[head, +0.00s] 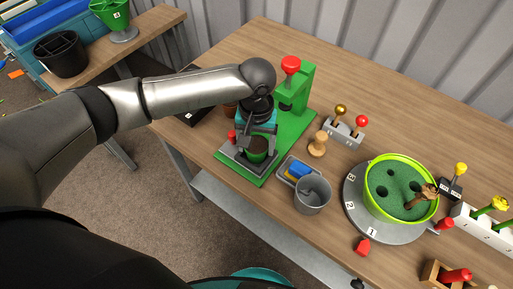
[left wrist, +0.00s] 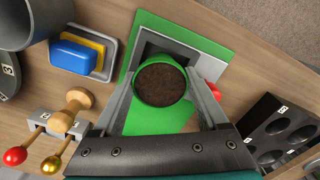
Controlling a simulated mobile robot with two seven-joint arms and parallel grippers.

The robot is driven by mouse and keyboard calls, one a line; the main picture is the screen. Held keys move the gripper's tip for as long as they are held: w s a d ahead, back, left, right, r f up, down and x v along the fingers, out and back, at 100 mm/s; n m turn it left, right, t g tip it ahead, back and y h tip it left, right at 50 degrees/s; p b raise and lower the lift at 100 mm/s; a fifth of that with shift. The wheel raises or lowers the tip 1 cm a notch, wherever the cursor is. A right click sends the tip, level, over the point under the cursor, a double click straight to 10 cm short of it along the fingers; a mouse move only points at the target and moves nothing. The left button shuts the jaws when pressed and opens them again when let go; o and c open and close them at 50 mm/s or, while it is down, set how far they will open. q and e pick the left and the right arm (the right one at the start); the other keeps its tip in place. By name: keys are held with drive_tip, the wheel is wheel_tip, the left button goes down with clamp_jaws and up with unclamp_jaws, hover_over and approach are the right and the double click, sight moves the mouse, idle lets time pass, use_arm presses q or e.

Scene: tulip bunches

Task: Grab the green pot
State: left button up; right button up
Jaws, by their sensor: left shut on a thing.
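The green pot (head: 256,156) is filled with dark brown soil and stands over the grey station at the front of a green base plate. In the left wrist view the pot (left wrist: 160,98) sits between my two fingers, its round rim and soil facing the camera. My left gripper (head: 257,143) reaches down from above and is shut on the pot. It also shows in the left wrist view (left wrist: 162,86), one finger on each side of the pot. The gripper hides part of the pot in the head view. My right gripper is not in view.
The green stand (head: 297,88) with a red knob rises behind the gripper. A grey cup (head: 313,196), a tray with a blue and yellow sponge (head: 296,171) and a wooden stamp (head: 318,146) stand to the right. A lime-green bowl (head: 373,189) sits further right.

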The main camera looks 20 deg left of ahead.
use_arm(q)
drive_tip(key=c, duration=0.5)
